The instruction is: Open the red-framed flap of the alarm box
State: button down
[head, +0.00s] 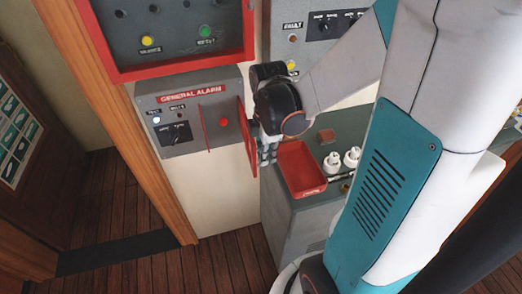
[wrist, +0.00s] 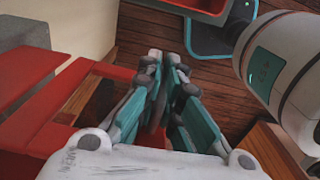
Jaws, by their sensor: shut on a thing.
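The grey alarm box (head: 176,96), labelled "GENERAL ALARM", is on the wall in the head view. Its red-framed flap (head: 249,142) stands out from the box's right side and shows almost edge-on. A red button (head: 223,121) shows uncovered on the box front. My gripper (head: 267,157) is at the flap's right side. In the wrist view the red frame (wrist: 45,125) spans the left, and my gripper's teal fingers (wrist: 165,65) are closed with a red strip between them. The exact contact is partly hidden by the fingers.
A red tray (head: 302,168) sits on a grey-green cabinet (head: 290,225) just right of my gripper, with white fittings (head: 343,158) beside it. A red-framed panel (head: 178,68) is above the alarm box. The wooden floor (head: 215,265) below is clear.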

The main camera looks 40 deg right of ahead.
jog(key=c, duration=1.7)
grip_release()
jog(key=shift+a, duration=0.1)
